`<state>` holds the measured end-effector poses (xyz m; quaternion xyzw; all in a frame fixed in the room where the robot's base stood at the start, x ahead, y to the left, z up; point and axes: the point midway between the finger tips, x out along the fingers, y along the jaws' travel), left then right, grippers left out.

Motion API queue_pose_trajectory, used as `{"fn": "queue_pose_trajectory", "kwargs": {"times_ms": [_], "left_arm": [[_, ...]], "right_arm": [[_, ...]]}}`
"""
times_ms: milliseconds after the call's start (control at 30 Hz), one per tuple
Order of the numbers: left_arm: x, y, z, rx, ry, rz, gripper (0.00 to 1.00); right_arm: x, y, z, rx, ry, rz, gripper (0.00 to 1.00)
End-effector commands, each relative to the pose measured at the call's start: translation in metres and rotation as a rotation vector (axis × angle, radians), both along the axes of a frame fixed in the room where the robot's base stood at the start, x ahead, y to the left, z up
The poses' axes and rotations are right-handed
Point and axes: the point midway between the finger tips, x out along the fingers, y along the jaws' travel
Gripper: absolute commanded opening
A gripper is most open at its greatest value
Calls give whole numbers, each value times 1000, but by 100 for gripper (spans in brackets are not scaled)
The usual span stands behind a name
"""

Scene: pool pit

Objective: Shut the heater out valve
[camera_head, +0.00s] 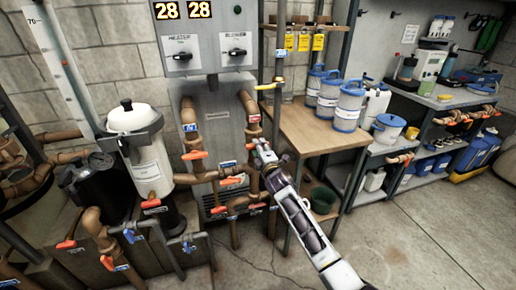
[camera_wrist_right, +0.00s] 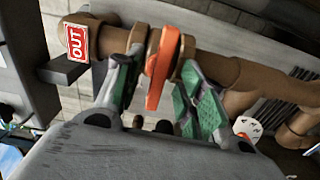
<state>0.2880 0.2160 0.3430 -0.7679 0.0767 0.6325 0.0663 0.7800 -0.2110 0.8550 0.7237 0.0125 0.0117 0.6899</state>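The red OUT tag (camera_wrist_right: 76,41) sits on a brown pipe in the right wrist view, and a red tag (camera_head: 254,118) shows on the heater's right pipe in the head view. Right of the OUT tag, an orange valve handle (camera_wrist_right: 162,68) stands across the pipe between two brass collars. My right gripper (camera_wrist_right: 161,65) is open, with its green-padded fingers on either side of this handle and gaps visible. In the head view my right gripper (camera_head: 262,150) is at the heater's right pipe and hides the handle there. My left gripper is not in view.
The grey heater cabinet (camera_head: 212,110) has a blue-tagged pipe (camera_head: 188,108) on its left and several orange-handled valves below. A yellow-handled valve (camera_head: 268,86) is above my gripper. A wooden table (camera_head: 300,130) with blue-lidded tubs stands right. Floor at lower right is clear.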

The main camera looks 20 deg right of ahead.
Motion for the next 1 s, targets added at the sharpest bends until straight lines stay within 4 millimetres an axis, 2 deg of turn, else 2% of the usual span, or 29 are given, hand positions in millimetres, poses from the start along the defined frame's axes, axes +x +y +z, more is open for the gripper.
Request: {"fn": "queue_pose_trajectory", "kwargs": {"times_ms": [167,800,1000], "left_arm": [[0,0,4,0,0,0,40],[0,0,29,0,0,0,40],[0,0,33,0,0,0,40]], "right_arm": [[-5,0,0,-1,1,0,39],[-58,-2,0,-1,1,0,39],[-70,-2,0,-1,0,0,39]]}}
